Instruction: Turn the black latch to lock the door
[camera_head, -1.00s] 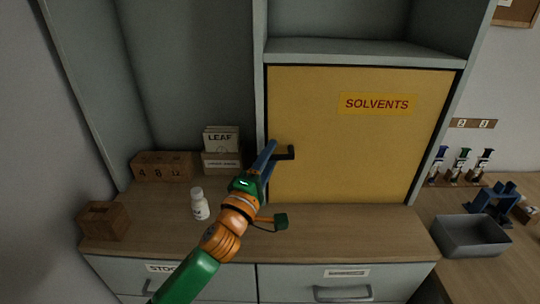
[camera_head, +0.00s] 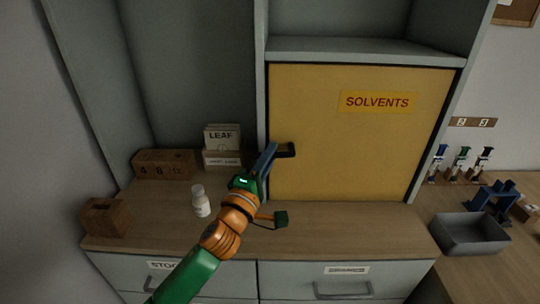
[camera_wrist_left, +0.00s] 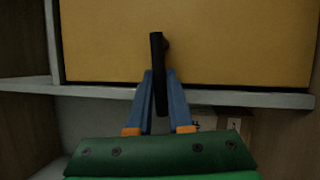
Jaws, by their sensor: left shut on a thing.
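The yellow door (camera_head: 350,150) marked SOLVENTS looks shut in its grey cabinet frame. The black latch (camera_head: 287,149) is at the door's left edge. In the head view its visible part lies roughly level, pointing right. In the left wrist view the latch (camera_wrist_left: 157,60) shows as a dark bar between the blue fingers. My left gripper (camera_head: 268,157) reaches up from the left and is shut on the latch; it also shows in the left wrist view (camera_wrist_left: 161,92). The fingers cover part of the latch in the head view. My right gripper is not in view.
A white bottle (camera_head: 200,201), a wooden block (camera_head: 106,217), a wooden box with digits (camera_head: 165,164) and a LEAF box (camera_head: 222,138) stand on the counter left of my arm. A grey tray (camera_head: 470,234) and blue-topped stands are at the right.

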